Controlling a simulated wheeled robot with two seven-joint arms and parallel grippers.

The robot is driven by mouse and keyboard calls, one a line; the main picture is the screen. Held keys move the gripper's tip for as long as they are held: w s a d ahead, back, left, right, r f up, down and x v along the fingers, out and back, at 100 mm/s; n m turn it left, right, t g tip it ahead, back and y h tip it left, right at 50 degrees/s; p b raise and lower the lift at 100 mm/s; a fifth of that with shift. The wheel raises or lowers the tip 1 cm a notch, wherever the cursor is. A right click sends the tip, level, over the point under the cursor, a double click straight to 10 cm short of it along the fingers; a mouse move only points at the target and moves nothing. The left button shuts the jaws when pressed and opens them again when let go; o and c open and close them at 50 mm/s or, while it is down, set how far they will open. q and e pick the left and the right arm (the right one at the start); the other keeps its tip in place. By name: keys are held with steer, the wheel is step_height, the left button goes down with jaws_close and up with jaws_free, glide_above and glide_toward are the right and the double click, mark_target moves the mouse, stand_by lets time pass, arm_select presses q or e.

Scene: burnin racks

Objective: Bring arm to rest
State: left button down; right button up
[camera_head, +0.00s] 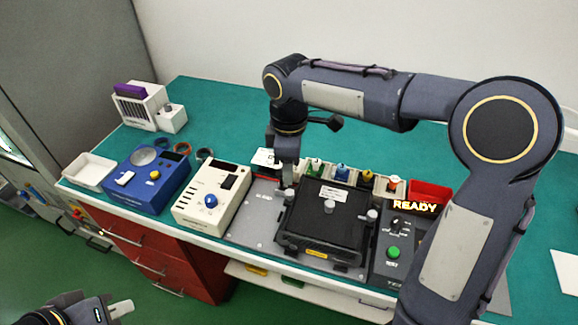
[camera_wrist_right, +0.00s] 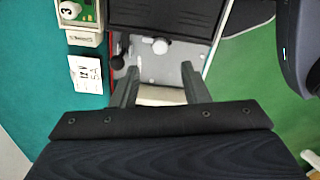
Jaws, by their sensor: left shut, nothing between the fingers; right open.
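My right arm (camera_head: 340,95) reaches in from the right and bends down over the middle of the bench. Its gripper (camera_head: 287,172) hangs over the left rear of the black test fixture (camera_head: 320,220). In the right wrist view my right gripper (camera_wrist_right: 158,85) has its two fingers apart, with no object clearly held. A grey plate with a white knob (camera_wrist_right: 160,46) and the black fixture's ribbed top (camera_wrist_right: 168,14) lie beyond the fingertips. My left gripper (camera_head: 118,308) is shut and empty, low at the bottom left, clear of the bench and partly cut off.
A white instrument (camera_head: 212,195), a blue instrument (camera_head: 148,180) and a white tray (camera_head: 88,170) stand left of the fixture. Small bottles (camera_head: 341,171), a red bin (camera_head: 430,192) and a control box reading READY (camera_head: 393,253) are nearby.

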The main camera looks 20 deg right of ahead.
steer(key=s+d+r+m+t+y, duration=0.25)
steer(key=s+d+m, duration=0.45)
steer(key=s, duration=0.5)
steer(key=s+f+m+t+y, duration=0.1)
steer(key=s+f+m+t, duration=0.2)
steer(key=s+m, duration=0.5)
steer(key=shift+s+f+m, duration=0.4)
steer(key=shift+s, duration=0.7)
steer(key=shift+d, duration=0.1)
